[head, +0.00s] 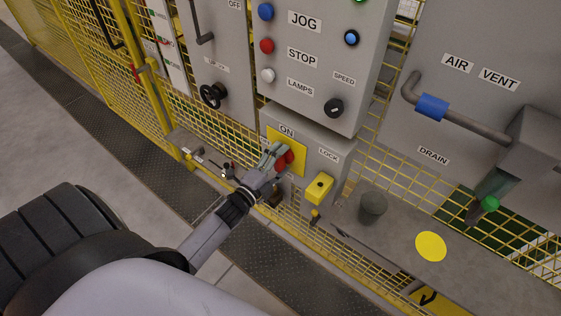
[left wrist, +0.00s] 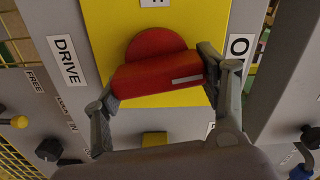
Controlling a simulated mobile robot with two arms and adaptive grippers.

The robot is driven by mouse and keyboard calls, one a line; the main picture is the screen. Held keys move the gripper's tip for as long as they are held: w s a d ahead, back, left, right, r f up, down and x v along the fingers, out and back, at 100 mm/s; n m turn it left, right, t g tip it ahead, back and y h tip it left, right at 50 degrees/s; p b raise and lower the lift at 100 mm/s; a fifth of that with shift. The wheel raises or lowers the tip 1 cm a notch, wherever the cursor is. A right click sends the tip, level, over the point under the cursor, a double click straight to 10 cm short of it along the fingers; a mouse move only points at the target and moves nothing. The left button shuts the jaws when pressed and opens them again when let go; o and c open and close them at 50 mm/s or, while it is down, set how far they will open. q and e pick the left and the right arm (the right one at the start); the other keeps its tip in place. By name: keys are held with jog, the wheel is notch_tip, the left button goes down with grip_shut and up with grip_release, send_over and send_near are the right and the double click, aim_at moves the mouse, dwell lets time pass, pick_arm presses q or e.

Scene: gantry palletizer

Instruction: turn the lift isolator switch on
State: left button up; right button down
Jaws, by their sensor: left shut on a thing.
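The isolator switch has a red rotary handle (head: 285,160) on a yellow plate (head: 298,148), on a grey box with an ON label above the plate. My left gripper (head: 275,158) is at this handle, partly covering it in the head view. In the left wrist view, its two fingers (left wrist: 158,82) are shut on the red handle (left wrist: 158,72), one finger at each end. The handle's bar lies slightly tilted across that picture, with a pale mark near its right end. A DRIVE label (left wrist: 68,60) shows to the left. My right gripper is not in view.
A yellow padlock-like block (head: 320,187) sits right of the switch by the LOCK label. A grey shelf (head: 400,262) holds a dark cup (head: 373,205) and a yellow disc (head: 431,246). A button panel (head: 325,75) is above; a pipe (head: 465,127) juts out at right.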

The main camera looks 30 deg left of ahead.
pick_arm(q)
jog(key=shift+f+m+b, duration=0.15)
jog(key=shift+m+b, duration=0.2)
jog(key=shift+m, duration=0.75)
jog(key=o, duration=1.2)
jog(key=shift+c, duration=0.2)
jog(key=s, duration=1.2)
jog(key=shift+a, duration=0.45)
jog(key=shift+f, duration=0.1)
